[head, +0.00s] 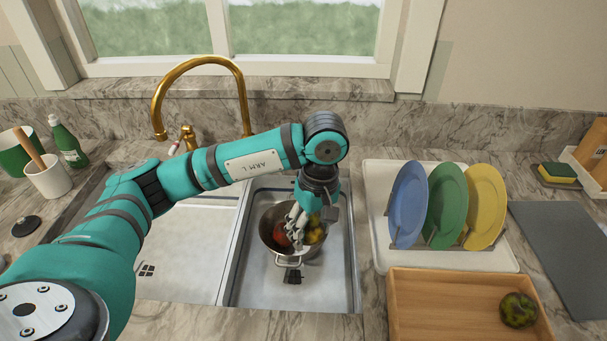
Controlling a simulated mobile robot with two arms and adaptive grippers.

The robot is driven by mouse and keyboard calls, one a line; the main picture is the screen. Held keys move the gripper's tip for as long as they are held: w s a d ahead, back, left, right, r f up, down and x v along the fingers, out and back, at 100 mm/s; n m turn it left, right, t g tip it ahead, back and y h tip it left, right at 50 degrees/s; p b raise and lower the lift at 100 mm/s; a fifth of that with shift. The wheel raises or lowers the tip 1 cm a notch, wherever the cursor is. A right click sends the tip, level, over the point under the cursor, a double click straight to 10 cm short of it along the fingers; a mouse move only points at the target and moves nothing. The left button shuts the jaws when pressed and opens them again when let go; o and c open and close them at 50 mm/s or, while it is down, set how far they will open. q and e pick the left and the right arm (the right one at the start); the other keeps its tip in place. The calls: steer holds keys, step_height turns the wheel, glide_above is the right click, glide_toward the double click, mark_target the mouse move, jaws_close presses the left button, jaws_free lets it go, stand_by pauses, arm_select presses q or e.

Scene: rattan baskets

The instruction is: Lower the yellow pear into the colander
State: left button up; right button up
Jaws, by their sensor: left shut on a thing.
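The colander (290,260), a metal pot-like vessel with side handles, stands in the right sink basin. My left gripper (300,229) reaches down into it from above, its fingers over the opening. The yellow pear (315,234) shows at the gripper's right side, within the colander's rim in the picture. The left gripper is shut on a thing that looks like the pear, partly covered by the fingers. A red fruit (281,238) lies in the colander left of the fingers. Whether the pear touches the colander's bottom is hidden. My right gripper is not in view.
A golden faucet (242,95) arches behind the sink. A rack with blue (408,205), green and yellow plates stands on a white tray (375,190) to the right. A wooden tray (440,308) with a dark green fruit (518,310) is at the front right.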

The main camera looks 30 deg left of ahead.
arm_select(q)
steer(key=w+a+n+t+h+p, duration=0.1)
steer(key=w+a+n, duration=0.45)
steer(key=n, duration=0.75)
steer(key=w+a+n+h, duration=0.1)
steer(key=w+a+n, duration=0.2)
steer(key=w+n, duration=0.75)
step_height(320, 180, down, 10)
steer(key=s+n+b, duration=0.2)
steer(key=b, duration=0.4)
steer(key=shift+s+d+f, duration=0.25)
steer(key=shift+s, duration=0.05)
steer(key=shift+f, duration=0.1)
steer(key=shift+f+b, duration=2.75)
steer(key=shift+f, duration=1.15)
steer(key=shift+f, duration=0.15)
steer(key=o, duration=1.3)
